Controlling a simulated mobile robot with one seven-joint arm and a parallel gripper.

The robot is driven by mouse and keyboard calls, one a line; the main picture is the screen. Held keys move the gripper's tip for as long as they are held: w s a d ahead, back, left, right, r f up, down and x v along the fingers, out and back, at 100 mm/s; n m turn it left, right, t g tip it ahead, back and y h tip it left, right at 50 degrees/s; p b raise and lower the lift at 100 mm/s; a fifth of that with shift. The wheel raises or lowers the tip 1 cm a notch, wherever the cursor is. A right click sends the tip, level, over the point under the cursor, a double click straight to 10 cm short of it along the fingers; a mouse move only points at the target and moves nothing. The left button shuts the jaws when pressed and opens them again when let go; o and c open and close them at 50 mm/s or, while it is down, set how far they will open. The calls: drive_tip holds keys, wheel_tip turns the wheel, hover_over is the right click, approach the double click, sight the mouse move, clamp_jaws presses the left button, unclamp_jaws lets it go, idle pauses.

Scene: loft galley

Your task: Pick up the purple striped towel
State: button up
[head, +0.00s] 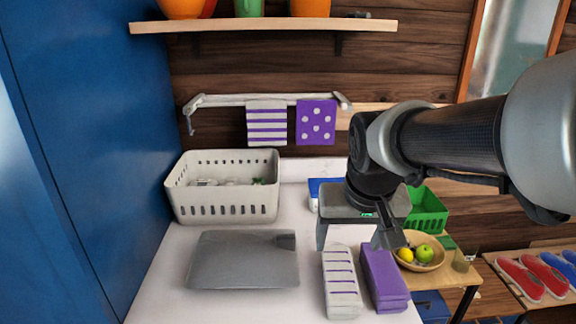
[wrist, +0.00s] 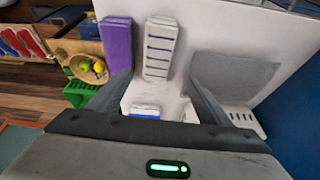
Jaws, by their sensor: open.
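A folded white towel with purple stripes (head: 341,284) lies on the white counter near its front edge. It also shows in the wrist view (wrist: 160,48), just beyond my fingertips. Another white towel with purple stripes (head: 267,122) hangs from the wall rack. A folded plain purple towel (head: 384,279) lies right beside the counter's striped one; in the wrist view it is at the left (wrist: 117,44). My gripper (head: 387,232) is above the counter, behind and above the folded towels. In the wrist view its jaws (wrist: 158,82) are open, with nothing held.
A white basket (head: 222,205) and a grey board (head: 243,260) occupy the counter's left. A purple dotted towel (head: 316,122) hangs on the rack (head: 225,100). A fruit bowl (head: 430,264) and green crate (head: 426,210) stand right. A blue panel (head: 90,130) bounds the left; a shelf (head: 260,26) is above.

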drive_tip(key=b, duration=0.2)
approach(339, 270)
drive_tip(key=x, duration=0.4)
drive_tip(key=shift+a+f, duration=0.2)
drive_tip(key=shift+f, duration=0.15)
drive_tip(key=x, duration=0.6)
drive_tip(key=shift+w+d+f+b, duration=0.15)
drive_tip(key=shift+w+d+b, duration=0.05)
drive_tip(key=shift+b, duration=0.1)
drive_tip(key=c, duration=1.2)
wheel_tip(339, 270, up, 10)
drive_tip(key=shift+r+p, duration=0.1)
drive_tip(key=shift+p, duration=0.8)
